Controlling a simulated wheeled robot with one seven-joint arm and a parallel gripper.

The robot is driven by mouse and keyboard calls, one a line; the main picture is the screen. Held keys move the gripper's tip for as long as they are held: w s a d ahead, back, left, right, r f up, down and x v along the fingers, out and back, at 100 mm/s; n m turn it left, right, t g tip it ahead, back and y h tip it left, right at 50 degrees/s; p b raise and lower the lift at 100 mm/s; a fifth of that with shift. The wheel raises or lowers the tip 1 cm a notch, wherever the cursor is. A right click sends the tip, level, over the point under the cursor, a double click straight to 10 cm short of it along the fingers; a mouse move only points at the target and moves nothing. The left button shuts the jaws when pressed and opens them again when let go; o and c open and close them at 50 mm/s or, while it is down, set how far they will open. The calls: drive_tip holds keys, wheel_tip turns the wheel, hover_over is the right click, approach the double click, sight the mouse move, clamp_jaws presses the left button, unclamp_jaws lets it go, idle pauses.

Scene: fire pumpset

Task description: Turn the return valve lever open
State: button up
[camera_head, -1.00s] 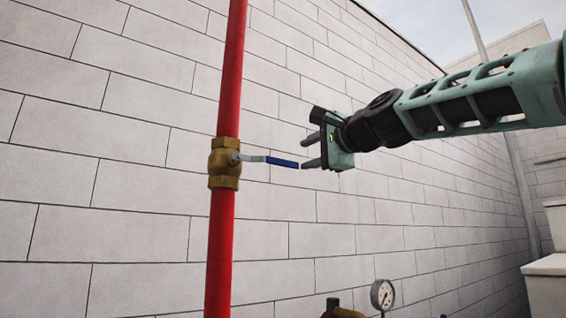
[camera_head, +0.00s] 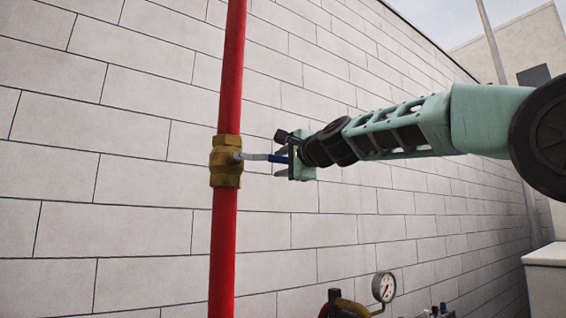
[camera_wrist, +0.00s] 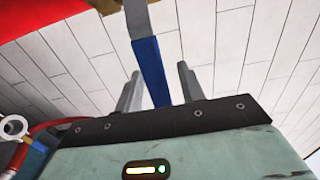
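The return valve (camera_head: 226,161) is a brass body on a vertical red pipe (camera_head: 232,70). Its lever (camera_head: 255,157) sticks out to the right, roughly level, with a grey shank and a blue grip. My gripper (camera_head: 281,161) is at the blue end of the lever, coming from the right. In the wrist view my gripper (camera_wrist: 159,88) has its two fingers apart, with the blue grip (camera_wrist: 150,70) between them. Gaps show on both sides of the grip, so the fingers do not appear to touch it.
A light block wall (camera_head: 130,190) stands behind the pipe. A pressure gauge (camera_head: 384,287) and fittings are at the lower middle. A pale box (camera_head: 545,285) stands at the lower right. The space around the lever is clear.

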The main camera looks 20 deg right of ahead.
clamp_jaws()
